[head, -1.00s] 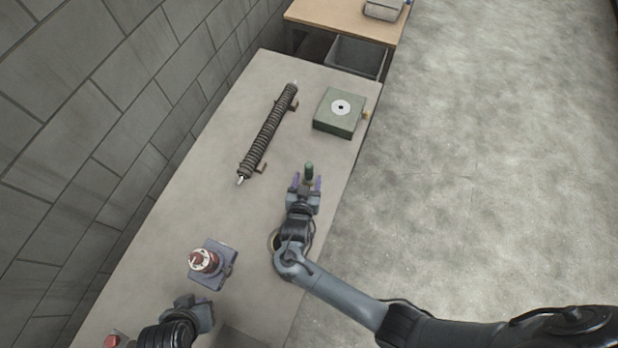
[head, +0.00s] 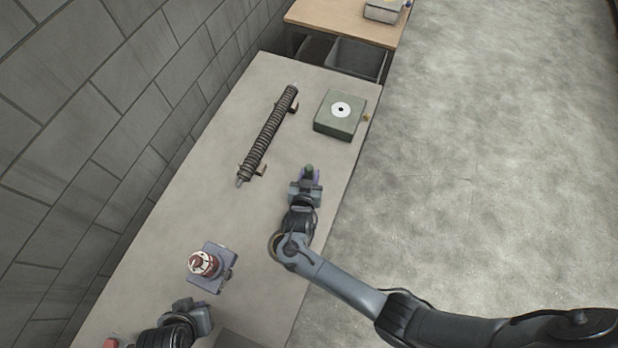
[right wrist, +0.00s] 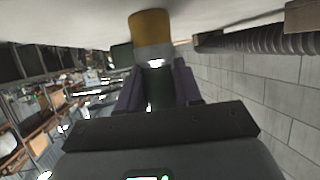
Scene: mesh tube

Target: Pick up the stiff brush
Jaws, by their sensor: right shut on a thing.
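The stiff brush (head: 309,168) shows in the head view only as a short green end at my right gripper's tips. In the right wrist view its tan bristle head (right wrist: 152,33) and bright metal collar show beyond the fingers, with the dark handle between them. My right gripper (head: 309,176) is shut on the brush; its purple fingers (right wrist: 158,85) also show in the right wrist view. I cannot tell whether the bristles touch the table. My left gripper (head: 200,318) is low at the left, over the table; its jaw opening is unclear.
A ribbed mesh tube (head: 268,135) lies on brackets on the grey table (head: 170,205). A green box (head: 335,123) with a white disc stands at the right edge. A red-and-white knobbed fixture (head: 205,264) is nearer. A block wall (head: 90,120) borders the left.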

